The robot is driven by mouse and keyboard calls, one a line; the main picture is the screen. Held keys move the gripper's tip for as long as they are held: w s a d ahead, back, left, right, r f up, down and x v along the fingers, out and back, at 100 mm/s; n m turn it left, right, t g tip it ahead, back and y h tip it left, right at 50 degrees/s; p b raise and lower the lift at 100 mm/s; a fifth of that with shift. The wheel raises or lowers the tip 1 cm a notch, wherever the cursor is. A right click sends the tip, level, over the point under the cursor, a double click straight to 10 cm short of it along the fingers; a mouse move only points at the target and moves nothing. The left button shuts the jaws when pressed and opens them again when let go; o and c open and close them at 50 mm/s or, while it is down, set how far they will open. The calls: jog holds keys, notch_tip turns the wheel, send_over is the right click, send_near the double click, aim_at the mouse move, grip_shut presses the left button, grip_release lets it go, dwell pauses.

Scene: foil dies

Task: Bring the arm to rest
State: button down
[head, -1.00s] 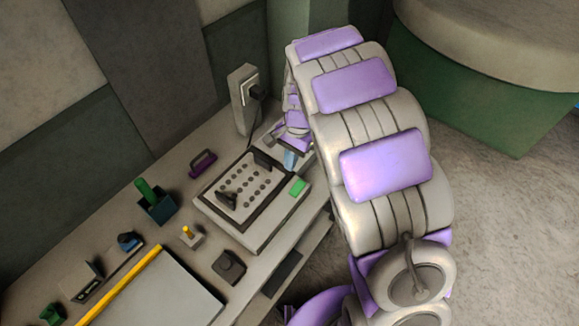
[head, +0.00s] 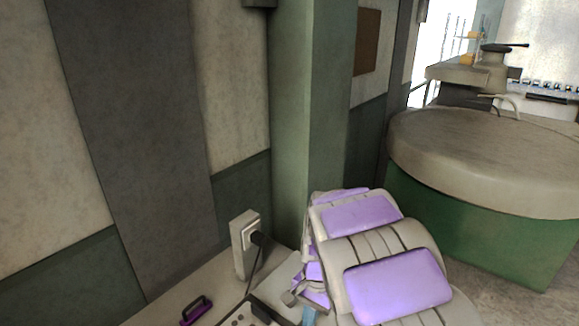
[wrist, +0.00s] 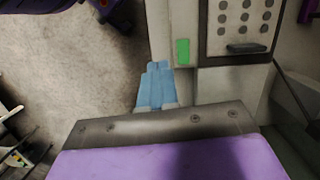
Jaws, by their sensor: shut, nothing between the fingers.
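My gripper (wrist: 158,70) shows in the wrist view as two light blue fingers side by side, shut and empty. Its tips are beside the pale device's edge, left of the green button (wrist: 183,51); I cannot tell the height between them. In the head view only a bit of blue of my gripper (head: 309,316) shows at the bottom edge. My arm, pale with purple pads, is folded at the lower right of the head view and hides much of the gripper.
The device's dotted panel (wrist: 241,22) is at the wrist view's upper right. A socket box (head: 244,243) with a black plug stands on the bench by the wall. A purple handle (head: 196,311) lies left of it. A green pillar (head: 308,110) and a large round-topped counter (head: 490,150) stand behind.

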jog(key=s+d+r+n, duration=0.2)
jog(key=s+d, duration=0.1)
jog(key=s, duration=0.6)
jog(key=s+d+r+n+b, duration=0.1)
jog(key=s+d+r+n, duration=0.1)
jog(key=s, duration=0.7)
jog(key=s+d+r+n+h, duration=0.1)
jog(key=s+d+r+n, duration=0.1)
jog(key=s, duration=0.7)
jog(key=shift+s+d+r+n, duration=0.15)
jog(key=shift+s+d+n, duration=0.25)
jog(key=shift+d, duration=0.45)
jog(key=shift+d, duration=0.4)
jog(key=shift+a, duration=0.25)
